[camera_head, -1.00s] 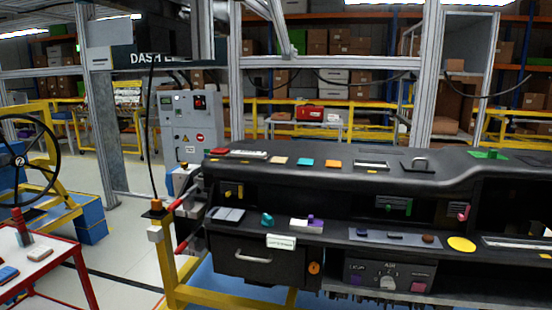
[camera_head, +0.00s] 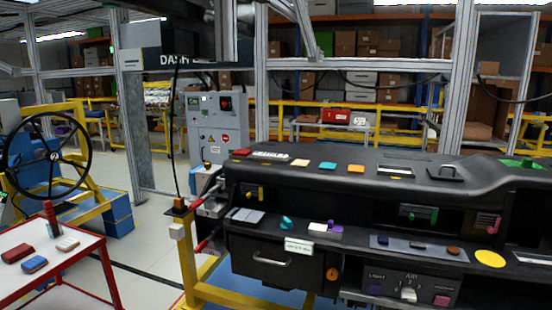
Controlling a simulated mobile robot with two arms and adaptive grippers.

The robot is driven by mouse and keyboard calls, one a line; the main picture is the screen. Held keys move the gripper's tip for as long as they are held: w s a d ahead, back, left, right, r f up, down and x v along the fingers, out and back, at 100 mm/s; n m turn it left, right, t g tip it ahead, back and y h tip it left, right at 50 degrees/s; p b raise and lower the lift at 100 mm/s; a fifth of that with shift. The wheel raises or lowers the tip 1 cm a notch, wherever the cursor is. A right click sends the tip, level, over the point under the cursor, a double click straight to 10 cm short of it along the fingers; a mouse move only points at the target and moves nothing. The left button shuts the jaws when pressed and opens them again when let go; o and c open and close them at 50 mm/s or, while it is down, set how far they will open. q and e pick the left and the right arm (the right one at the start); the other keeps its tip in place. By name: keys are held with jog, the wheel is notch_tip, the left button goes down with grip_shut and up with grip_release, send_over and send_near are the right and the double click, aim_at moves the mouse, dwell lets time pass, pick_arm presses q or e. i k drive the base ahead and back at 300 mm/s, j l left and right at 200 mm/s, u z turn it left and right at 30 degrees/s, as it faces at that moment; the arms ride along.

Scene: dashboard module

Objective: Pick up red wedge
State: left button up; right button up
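A small flat red piece (camera_head: 242,153) lies on the left end of the dashboard's (camera_head: 420,180) top. A dark red block (camera_head: 18,254) lies on the red-edged table (camera_head: 85,243) at the lower left. An upright red piece (camera_head: 48,212) stands near that table's back edge. I cannot tell at this size which of these is the red wedge. Neither of my grippers is in view.
A blue block (camera_head: 35,264) and a pinkish block (camera_head: 67,245) share the table. A yellow frame (camera_head: 190,262) stands at the dashboard's left end. A steering wheel (camera_head: 48,156) is behind the table. Clear floor (camera_head: 150,230) lies between table and dashboard.

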aim_at(51, 215)
jog(key=u, duration=1.3)
jog(key=i, duration=0.1)
